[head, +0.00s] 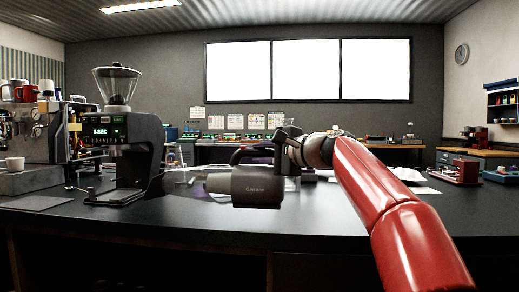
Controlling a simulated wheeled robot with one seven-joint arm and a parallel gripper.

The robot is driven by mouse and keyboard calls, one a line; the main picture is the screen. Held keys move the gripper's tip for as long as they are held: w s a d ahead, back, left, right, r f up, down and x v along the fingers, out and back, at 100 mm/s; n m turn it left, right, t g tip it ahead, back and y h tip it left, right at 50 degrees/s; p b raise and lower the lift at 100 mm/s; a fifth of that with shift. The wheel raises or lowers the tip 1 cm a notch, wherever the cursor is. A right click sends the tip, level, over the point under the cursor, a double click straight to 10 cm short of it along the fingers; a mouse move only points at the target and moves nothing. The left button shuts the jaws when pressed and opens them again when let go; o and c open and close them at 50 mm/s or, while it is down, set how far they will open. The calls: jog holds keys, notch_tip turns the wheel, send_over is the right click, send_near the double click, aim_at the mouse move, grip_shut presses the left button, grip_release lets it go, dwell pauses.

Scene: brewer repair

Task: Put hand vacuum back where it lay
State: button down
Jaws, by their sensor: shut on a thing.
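The hand vacuum (245,187) is dark grey with a clear, pale nozzle part toward the left and a loop handle on top. It is held up over the black counter (225,222), roughly level, with its nozzle pointing left. My gripper (282,150) is at the right end of the vacuum, at the handle, and is shut on it. The fingertips are partly hidden by the vacuum and my red arm. Whether the vacuum's underside touches the counter cannot be told from this view.
A coffee grinder (130,140) with a clear hopper stands just left of the nozzle. An espresso machine (35,150) with cups stands at the far left. A red device (457,173) sits at the right. The counter's front middle is clear.

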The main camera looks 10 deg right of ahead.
aim_at(263, 167)
notch_tip(263, 167, down, 4)
jog(key=b, duration=0.3)
jog(key=shift+a+r, duration=0.1)
jog(key=shift+r, duration=0.2)
jog(key=c, duration=1.6)
grip_release()
jog(key=shift+f, duration=0.3)
jog(key=o, duration=0.4)
jog(key=shift+c, duration=0.2)
